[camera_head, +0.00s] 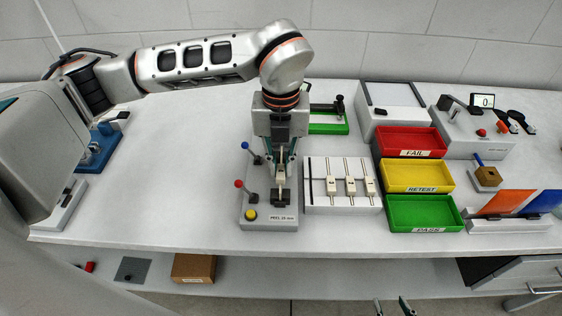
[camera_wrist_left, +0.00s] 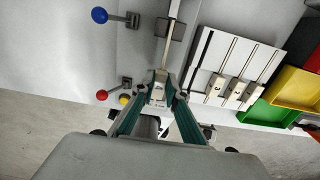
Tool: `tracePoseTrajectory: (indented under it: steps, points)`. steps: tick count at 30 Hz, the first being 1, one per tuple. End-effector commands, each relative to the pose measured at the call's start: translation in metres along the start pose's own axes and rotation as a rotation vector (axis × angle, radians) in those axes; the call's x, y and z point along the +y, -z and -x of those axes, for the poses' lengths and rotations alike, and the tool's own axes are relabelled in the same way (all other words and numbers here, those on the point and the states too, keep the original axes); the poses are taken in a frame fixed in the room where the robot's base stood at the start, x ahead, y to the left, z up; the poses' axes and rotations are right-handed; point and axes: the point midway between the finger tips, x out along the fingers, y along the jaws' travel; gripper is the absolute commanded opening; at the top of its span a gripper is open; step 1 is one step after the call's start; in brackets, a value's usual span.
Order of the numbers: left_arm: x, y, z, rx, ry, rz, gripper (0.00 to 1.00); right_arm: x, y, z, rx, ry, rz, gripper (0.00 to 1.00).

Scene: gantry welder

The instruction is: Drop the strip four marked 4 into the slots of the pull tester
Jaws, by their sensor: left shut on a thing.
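My left gripper (camera_head: 281,172) is shut on strip four, a pale strip with a cream tab (camera_head: 281,179); I cannot read its mark. It stands over the pull tester (camera_head: 257,219), a grey base labelled PEEL 15 mm with blue and red levers and a yellow button. In the left wrist view my left gripper (camera_wrist_left: 160,92) grips the tab, and the strip (camera_wrist_left: 171,42) extends over a dark clamp (camera_wrist_left: 171,28) of the tester. I cannot tell whether the strip sits in the slots. My right gripper (camera_head: 393,307) shows only its fingertips at the bottom edge, apart and empty.
A white rack (camera_head: 317,200) right of the tester holds three tabbed strips. Red FAIL (camera_head: 410,154), yellow RETEST (camera_head: 445,178) and green PASS (camera_head: 455,216) bins stand further right. A green-based device (camera_head: 325,128) is behind.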

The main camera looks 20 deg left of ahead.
Motion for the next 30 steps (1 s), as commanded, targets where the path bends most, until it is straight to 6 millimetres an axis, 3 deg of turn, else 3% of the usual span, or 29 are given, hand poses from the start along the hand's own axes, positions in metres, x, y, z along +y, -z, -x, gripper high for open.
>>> tracePoseTrajectory:
  steps: [30]
  points:
    - [0.0, 0.0, -0.012, 0.0, 0.001, 0.001, 0.01, -0.001, -0.005, -0.003, -0.002, 0.001, -0.001, 0.4]
